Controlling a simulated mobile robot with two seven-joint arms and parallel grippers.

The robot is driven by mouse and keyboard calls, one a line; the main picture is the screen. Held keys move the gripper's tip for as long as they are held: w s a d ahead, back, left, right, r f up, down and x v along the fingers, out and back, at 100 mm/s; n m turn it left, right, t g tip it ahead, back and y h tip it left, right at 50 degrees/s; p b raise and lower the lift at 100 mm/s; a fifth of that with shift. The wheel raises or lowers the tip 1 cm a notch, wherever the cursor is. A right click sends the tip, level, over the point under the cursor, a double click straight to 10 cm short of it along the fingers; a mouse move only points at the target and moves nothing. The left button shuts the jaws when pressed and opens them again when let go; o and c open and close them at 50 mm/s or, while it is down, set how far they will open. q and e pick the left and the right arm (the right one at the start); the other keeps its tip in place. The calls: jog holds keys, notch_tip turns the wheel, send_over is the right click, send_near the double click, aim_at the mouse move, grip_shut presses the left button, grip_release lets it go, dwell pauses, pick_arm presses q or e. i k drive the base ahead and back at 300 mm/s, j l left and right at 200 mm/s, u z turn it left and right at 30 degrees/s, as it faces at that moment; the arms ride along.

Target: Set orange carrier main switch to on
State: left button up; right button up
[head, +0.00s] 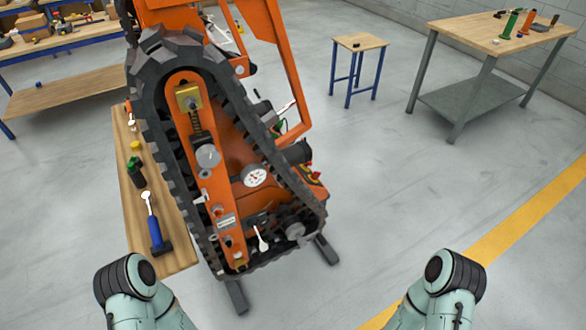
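The orange carrier (268,22) stands in the middle of the head view, with its black rubber track (158,110) facing me. A small red part on a yellow patch (314,176) shows at the carrier's right edge, beyond the track. It may be the main switch, but it is too small to tell, and so is its setting. A round white gauge (255,176) and a grey round cap (208,156) sit on the side inside the track. Only links of my two arms show at the bottom. Both grippers are out of view.
A wooden bench (128,205) with a blue-handled tool (156,232) stands close left of the carrier. A small stool-like table (360,42) and a larger workbench (470,30) stand at the back right. The grey floor right of the carrier is clear.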

aim_at(314, 176)
jog(key=l, duration=0.15)
jog(key=l+u, duration=0.1)
jog(key=u, duration=0.35)
jog(key=i+l+u, duration=0.1)
jog(key=u, duration=0.3)
jog(key=l+u, duration=0.15)
jog(key=u, duration=0.3)
jog(key=l+u, duration=0.15)
jog(key=u, duration=0.3)
jog(key=l+u, duration=0.35)
jog(key=l, duration=0.15)
jog(key=k+l+u, duration=0.1)
jog(key=l+u, duration=0.25)
jog(key=l, duration=0.15)
jog(key=k+l, duration=0.15)
jog(key=l, duration=0.25)
jog(key=k+l+u, duration=0.1)
jog(key=l, duration=0.35)
jog(key=k+l, duration=0.2)
jog(key=l, duration=0.2)
jog(key=k+l+u, duration=0.1)
jog(key=l, duration=0.3)
